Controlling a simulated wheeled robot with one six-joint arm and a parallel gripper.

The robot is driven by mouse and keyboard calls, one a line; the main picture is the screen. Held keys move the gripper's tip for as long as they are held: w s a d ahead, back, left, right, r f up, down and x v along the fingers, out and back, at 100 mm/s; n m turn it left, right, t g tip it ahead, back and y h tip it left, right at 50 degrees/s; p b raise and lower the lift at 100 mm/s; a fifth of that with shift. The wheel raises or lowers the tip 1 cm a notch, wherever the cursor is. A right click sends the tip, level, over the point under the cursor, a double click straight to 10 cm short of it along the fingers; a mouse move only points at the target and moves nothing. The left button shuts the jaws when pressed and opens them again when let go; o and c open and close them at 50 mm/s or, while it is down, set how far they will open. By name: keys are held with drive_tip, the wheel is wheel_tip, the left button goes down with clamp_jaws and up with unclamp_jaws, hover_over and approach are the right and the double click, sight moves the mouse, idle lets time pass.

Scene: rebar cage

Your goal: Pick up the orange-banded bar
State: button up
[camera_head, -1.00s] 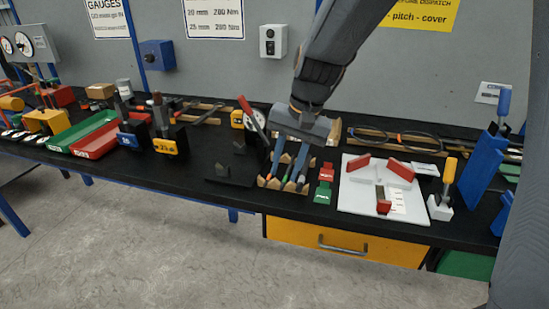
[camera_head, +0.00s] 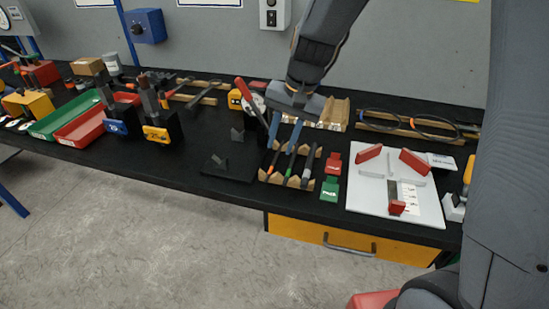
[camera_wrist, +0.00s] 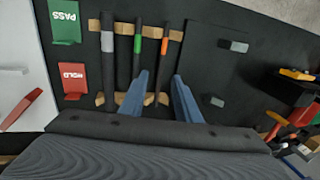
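The orange-banded bar (camera_head: 273,160) is dark and thin and lies in a notched wooden rack (camera_head: 296,185). It is the leftmost of three bars there, beside a green-banded bar (camera_head: 291,169) and a thicker grey-banded bar (camera_head: 308,168). My gripper (camera_head: 281,149) is open, with its blue fingers pointing down over the far part of the rack. In the wrist view, the orange-banded bar (camera_wrist: 164,46) runs between the two spread fingers of my gripper (camera_wrist: 159,77). The left finger overlaps the lower end of the green-banded bar (camera_wrist: 138,42). Whether the fingers touch anything is unclear.
Red HOLD (camera_head: 334,163) and green PASS (camera_head: 330,189) blocks stand right of the rack. A white board (camera_head: 420,205) lies farther right. A black plate with an upright block (camera_head: 219,163) is on the left. An empty wooden cradle (camera_head: 334,112) stands behind.

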sight(275, 158)
drive_tip(key=shift+p+x, duration=0.3)
drive_tip(key=shift+x, duration=1.6)
drive_tip(key=shift+a, duration=0.1)
drive_tip(key=shift+c, duration=0.5)
clamp_jaws()
drive_tip(key=shift+r, duration=0.1)
